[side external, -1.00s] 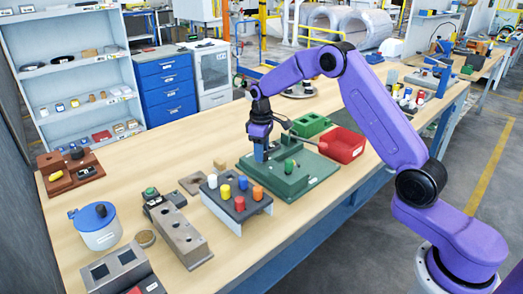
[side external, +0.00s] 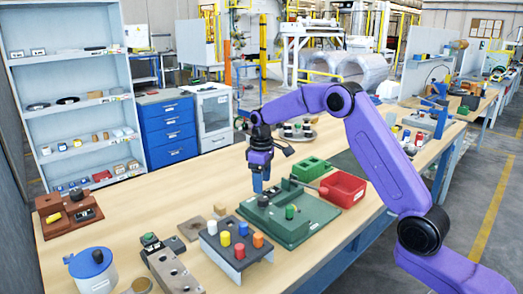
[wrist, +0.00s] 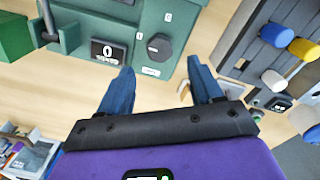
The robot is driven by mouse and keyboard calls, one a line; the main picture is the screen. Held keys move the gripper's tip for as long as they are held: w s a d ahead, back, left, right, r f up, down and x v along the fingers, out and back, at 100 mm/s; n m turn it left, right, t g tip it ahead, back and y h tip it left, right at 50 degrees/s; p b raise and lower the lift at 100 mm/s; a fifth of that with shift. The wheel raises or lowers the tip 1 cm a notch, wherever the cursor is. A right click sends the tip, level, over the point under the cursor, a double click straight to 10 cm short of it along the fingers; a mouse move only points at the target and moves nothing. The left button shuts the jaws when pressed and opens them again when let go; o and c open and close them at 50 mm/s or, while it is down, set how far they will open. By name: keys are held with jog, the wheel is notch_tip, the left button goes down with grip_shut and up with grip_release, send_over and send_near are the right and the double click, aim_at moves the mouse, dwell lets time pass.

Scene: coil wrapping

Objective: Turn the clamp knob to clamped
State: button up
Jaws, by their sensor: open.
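The green fixture (side external: 312,227) lies on the wooden bench below my gripper; it also shows in the wrist view (wrist: 70,28). A dark round clamp knob (wrist: 156,49) sits on its face, with small white labels around it and a display (wrist: 107,52) reading 0 beside it. In the side view a dark knob (side external: 263,201) is just below my fingers. My gripper (side external: 260,185) points down with blue fingers apart and empty, above the knob. In the wrist view the open fingers (wrist: 162,84) are apart from the knob. I cannot tell which label it points to.
A red bin (side external: 342,189) and a green block (side external: 312,168) stand behind the fixture. A grey stand with coloured pegs (side external: 238,240) is close at left.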

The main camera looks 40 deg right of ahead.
aim_at(262, 199)
notch_tip(262, 199, up, 12)
jog(key=shift+a+f, duration=0.15)
jog(key=shift+f, duration=0.05)
jog(key=shift+s, duration=0.1)
dwell(0.3)
jog(key=s+a+n, duration=0.2)
jog(key=s+a, duration=0.4)
jog(key=s, duration=0.3)
jog(key=s+a+n, duration=0.1)
jog(key=s+a, duration=0.6)
jog(key=s, duration=0.2)
jog(key=s+d+f+n, duration=0.1)
jog(key=s+d+f, duration=0.1)
jog(key=s, duration=0.6)
jog(key=s+d+f+n, duration=0.1)
jog(key=s+d+f, duration=0.1)
jog(key=s, duration=0.6)
jog(key=s+d+f+n, duration=0.1)
jog(key=s+f+n, duration=0.1)
jog(key=s, duration=0.7)
jog(key=shift+d+f+y, duration=0.4)
jog(key=shift+f, duration=0.35)
